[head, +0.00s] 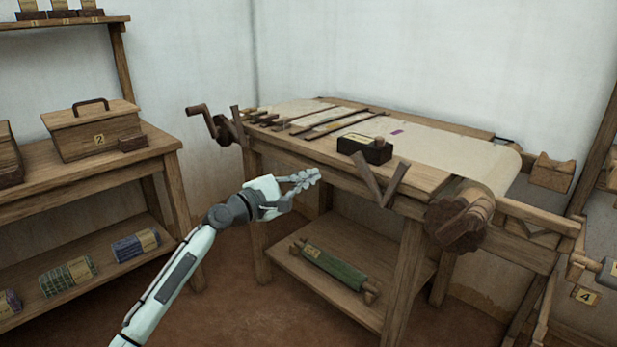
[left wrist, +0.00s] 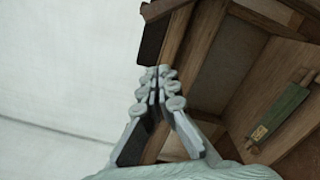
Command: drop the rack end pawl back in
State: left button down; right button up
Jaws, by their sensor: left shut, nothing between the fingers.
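The loom bench (head: 290,150) stands in the middle of the head view. A toothed dark wooden wheel (head: 458,228) sits on the end of its cloth roller (head: 485,190) at the front right. Two flat wooden bars form a V (head: 380,185) at the bench's front edge, left of the wheel; I cannot tell whether either is the pawl. My left gripper (head: 303,180) is shut and empty, in front of the bench and left of the V. In the left wrist view its fingers (left wrist: 160,85) are together, with bench timber (left wrist: 200,50) behind. My right gripper is out of view.
A black box (head: 364,150) and several thin sticks (head: 330,124) lie on the bench top. A crank (head: 203,122) projects at its left end. A green roll (head: 335,268) lies on the lower shelf. A side table with a wooden chest (head: 95,130) stands left.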

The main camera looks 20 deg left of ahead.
aim_at(368, 177)
pick_arm(q)
jog(key=shift+w+d+r+p, duration=0.35)
jog(key=shift+w+d, duration=0.6)
jog(key=shift+d, duration=0.05)
jog(key=shift+w+d+r+p, duration=0.3)
jog(key=shift+w+d+p, duration=0.05)
jog(key=shift+w+d, duration=0.6)
jog(key=shift+w+d+r+p, duration=0.35)
jog(key=shift+w+d, duration=0.55)
jog(key=shift+d, duration=0.15)
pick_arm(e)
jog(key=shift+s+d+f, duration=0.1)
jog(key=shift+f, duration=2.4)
pick_arm(q)
jog(key=shift+w, duration=0.1)
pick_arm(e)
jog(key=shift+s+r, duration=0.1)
